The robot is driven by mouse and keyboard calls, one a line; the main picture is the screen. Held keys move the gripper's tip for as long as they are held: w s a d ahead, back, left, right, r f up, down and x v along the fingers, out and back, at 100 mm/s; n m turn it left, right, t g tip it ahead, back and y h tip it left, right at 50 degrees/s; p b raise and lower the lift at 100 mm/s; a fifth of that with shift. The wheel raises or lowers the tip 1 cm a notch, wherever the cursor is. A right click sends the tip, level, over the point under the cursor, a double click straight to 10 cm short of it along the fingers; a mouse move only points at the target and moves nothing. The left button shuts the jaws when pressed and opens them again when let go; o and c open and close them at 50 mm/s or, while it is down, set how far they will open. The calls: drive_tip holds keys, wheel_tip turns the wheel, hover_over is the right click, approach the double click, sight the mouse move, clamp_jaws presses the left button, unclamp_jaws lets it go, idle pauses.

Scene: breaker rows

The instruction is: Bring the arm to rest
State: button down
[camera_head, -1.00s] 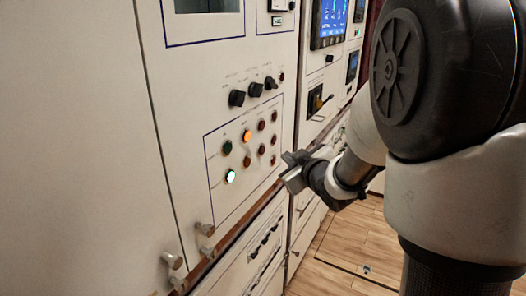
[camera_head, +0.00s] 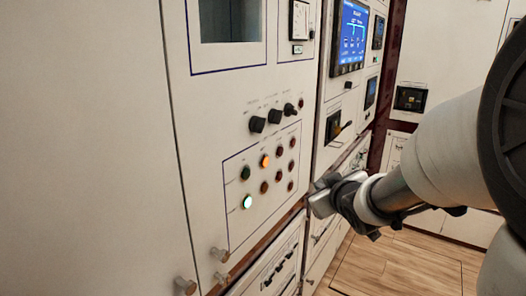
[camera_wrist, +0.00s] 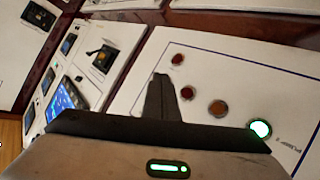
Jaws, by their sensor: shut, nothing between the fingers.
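My gripper (camera_head: 322,195) is at the end of my arm, which comes in from the right in the head view. It is shut and empty, in front of the cabinet's panel of indicator lights, at its lower right. I cannot tell whether it touches the cabinet. In the wrist view my gripper (camera_wrist: 162,98) points toward the panel, with red and orange lamps and a lit green-white lamp (camera_wrist: 260,129) just beyond it.
The cabinet front (camera_head: 215,130) fills the left, with black knobs (camera_head: 274,116), a lit orange lamp (camera_head: 265,161) and protruding round handles (camera_head: 186,286) low down. A blue screen (camera_head: 352,32) is above. Wooden floor (camera_head: 400,270) is open at lower right.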

drive_tip(key=s+a+m+g, duration=0.3)
drive_tip(key=s+m+g, duration=0.3)
drive_tip(key=s, duration=2.3)
wheel_tip(320, 180, up, 13)
drive_tip(key=g+p, duration=0.1)
drive_tip(key=p, duration=1.2)
drive_tip(key=shift+a+r+n+g+h, duration=0.15)
drive_tip(key=shift+n+g+h, duration=0.15)
